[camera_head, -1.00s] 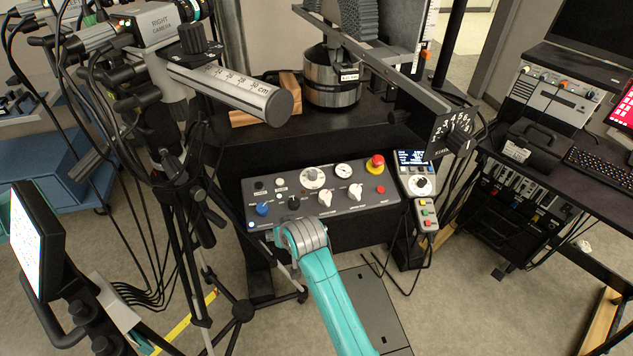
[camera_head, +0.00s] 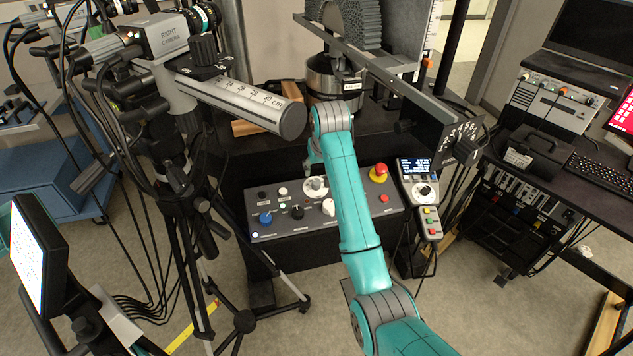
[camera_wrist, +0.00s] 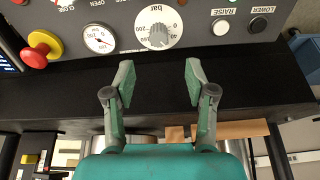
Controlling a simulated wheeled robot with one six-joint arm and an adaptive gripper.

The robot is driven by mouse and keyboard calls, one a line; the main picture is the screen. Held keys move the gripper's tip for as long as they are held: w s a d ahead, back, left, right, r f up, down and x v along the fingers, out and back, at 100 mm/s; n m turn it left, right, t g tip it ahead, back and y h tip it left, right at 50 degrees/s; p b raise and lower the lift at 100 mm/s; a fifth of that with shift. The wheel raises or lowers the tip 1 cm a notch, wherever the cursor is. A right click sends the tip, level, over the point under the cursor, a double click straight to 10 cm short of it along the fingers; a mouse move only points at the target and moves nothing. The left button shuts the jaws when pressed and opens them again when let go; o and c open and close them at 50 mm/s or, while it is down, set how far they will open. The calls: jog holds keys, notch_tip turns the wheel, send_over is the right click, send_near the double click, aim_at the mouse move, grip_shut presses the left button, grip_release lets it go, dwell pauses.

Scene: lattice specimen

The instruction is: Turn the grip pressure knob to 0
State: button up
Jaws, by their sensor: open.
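The control panel (camera_head: 265,226) stands on the front of the dark bench. On it is a large round knob with a white dial (camera_head: 315,187); in the wrist view this dial (camera_wrist: 158,30) is upside down and marked "bar", with numbers including 0, 40, 160 and 200. I take it for the grip pressure knob; its exact setting is too small to read. My gripper (camera_wrist: 160,78) is open and empty, its two fingers apart and pointing toward the dial without touching it. In the head view my arm hides most of the gripper.
A pressure gauge (camera_wrist: 99,39) and a red emergency button (camera_wrist: 41,48) sit beside the dial, with white RAISE (camera_wrist: 221,27) and black LOWER (camera_wrist: 258,24) buttons on the other side. A camera tripod (camera_head: 190,200) stands left. A handheld pendant (camera_head: 422,195) hangs right.

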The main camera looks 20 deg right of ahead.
aim_at(316, 182)
jog(key=x, duration=1)
jog(key=shift+w+d+f, duration=0.15)
jog(key=shift+f, duration=0.2)
grip_shut()
